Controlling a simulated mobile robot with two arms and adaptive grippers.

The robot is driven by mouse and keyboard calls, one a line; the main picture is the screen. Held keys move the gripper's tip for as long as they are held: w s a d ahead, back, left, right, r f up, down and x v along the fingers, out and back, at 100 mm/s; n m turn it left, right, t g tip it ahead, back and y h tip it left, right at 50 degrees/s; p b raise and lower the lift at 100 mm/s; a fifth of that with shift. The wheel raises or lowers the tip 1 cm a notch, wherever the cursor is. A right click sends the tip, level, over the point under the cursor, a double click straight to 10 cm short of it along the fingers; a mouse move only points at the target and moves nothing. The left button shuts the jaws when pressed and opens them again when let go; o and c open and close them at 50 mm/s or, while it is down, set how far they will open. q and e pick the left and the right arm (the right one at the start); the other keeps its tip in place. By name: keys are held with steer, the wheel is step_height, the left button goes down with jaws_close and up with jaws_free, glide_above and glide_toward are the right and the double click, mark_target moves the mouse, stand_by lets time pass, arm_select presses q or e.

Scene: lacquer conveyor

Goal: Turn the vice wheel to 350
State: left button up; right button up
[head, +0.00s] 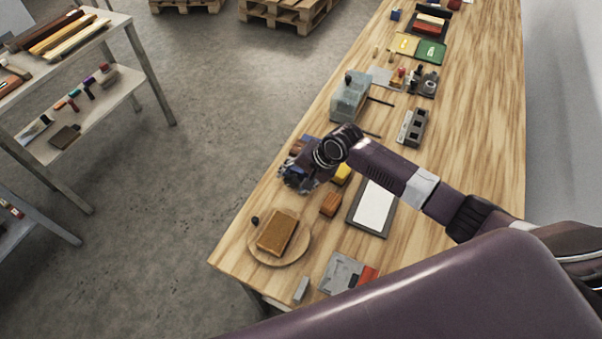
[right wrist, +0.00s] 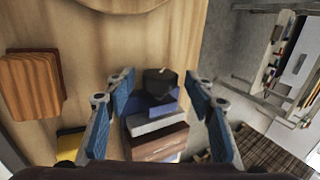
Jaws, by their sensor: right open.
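The small vice (right wrist: 155,125) has blue and grey jaws and a brown block. It lies below my right gripper in the right wrist view, with a dark round wheel (right wrist: 162,80) at its end. My right gripper (right wrist: 160,92) is open, with its blue-padded fingers on either side of the wheel and blue jaw. I cannot tell whether the fingers touch the wheel. In the head view, my right gripper (head: 297,180) points down at the table's left edge and mostly hides the vice. Any number on the wheel is too small to read. My left gripper is out of view.
A yellow block (head: 342,174), an orange-brown block (head: 330,204) and a dark-framed white panel (head: 375,207) lie close by on the wooden table (head: 470,110). A round board (head: 262,252) bears a brown block. A grey machine (head: 350,97) stands farther back.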

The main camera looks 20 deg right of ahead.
steer(key=v, duration=1.1)
steer(key=shift+r, duration=0.15)
steer(key=shift+s+d, duration=0.1)
